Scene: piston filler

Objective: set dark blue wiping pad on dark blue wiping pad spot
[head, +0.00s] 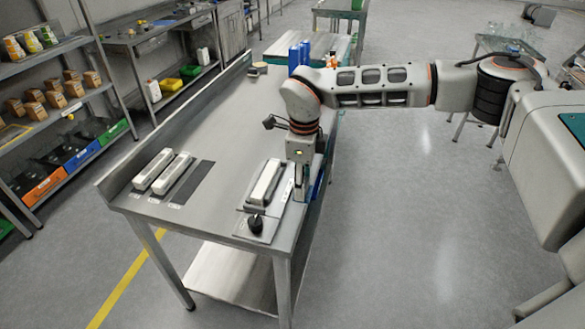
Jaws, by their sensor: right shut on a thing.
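My right gripper (300,189) points down at the right edge of the steel table (228,125), beside a white bar on a plate. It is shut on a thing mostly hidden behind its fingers. A blue patch (318,186) shows just right of the fingers; I take it for the dark blue wiping pad, but its outline is unclear. I cannot pick out the dark blue wiping pad spot for sure. A flat dark strip (193,182) with a small label lies on the left of the table. My left gripper is not in view.
Two white bars in trays (152,169) lie left of the dark strip. A plate with a white bar (265,182) and a black knob (256,223) sits near the gripper. Blue upright containers (294,58) stand at the far end. The table's middle is clear.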

